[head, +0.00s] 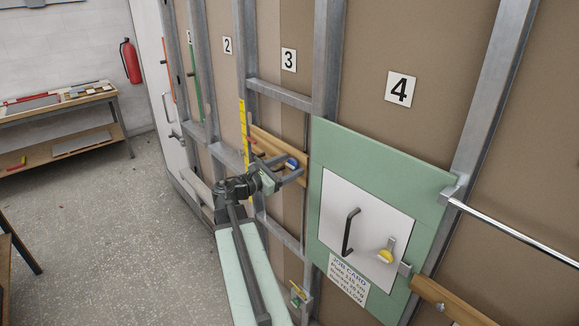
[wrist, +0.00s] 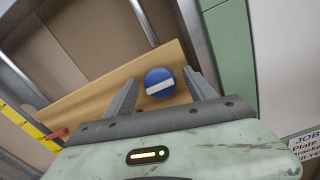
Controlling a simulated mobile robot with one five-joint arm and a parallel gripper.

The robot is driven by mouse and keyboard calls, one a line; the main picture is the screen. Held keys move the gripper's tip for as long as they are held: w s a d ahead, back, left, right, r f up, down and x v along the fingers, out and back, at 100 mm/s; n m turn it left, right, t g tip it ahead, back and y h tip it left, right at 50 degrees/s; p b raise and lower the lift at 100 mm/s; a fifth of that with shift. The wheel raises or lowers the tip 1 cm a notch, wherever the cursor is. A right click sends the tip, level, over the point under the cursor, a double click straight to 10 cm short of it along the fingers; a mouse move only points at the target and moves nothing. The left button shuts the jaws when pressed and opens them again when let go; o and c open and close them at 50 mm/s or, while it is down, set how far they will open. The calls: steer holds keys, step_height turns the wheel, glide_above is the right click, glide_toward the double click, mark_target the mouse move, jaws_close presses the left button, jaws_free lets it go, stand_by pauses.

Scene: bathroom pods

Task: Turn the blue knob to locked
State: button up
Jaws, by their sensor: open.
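The blue knob (wrist: 159,82) is round with a white bar across its face, and it is mounted on a wooden board (wrist: 95,88). In the wrist view the bar slants slightly, its right end higher. My gripper (wrist: 161,77) is open, with one finger on each side of the knob. In the head view the blue knob (head: 291,163) shows small between the fingers of my gripper (head: 294,164). No locked marking is readable.
A red part (wrist: 54,135) and a yellow ruler (wrist: 20,120) are left of the knob. Metal studs (head: 327,60) frame the wall. A green-framed white door (head: 335,205) with a black handle and yellow knob (head: 386,255) is at right. The floor (head: 110,230) at left is clear.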

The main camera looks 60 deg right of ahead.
steer(key=c, duration=1.3)
steer(key=shift+d, duration=0.2)
steer(key=shift+c, duration=0.3)
steer(key=shift+a, duration=0.1)
steer(key=shift+m, duration=0.3)
steer(key=m, duration=0.3)
steer(key=shift+s+a+f, duration=0.1)
steer(key=m, duration=0.5)
steer(key=shift+m, duration=0.4)
steer(key=m, duration=0.4)
steer(key=shift+f, duration=0.1)
steer(key=shift+f+m, duration=0.1)
steer(key=shift+m, duration=2.1)
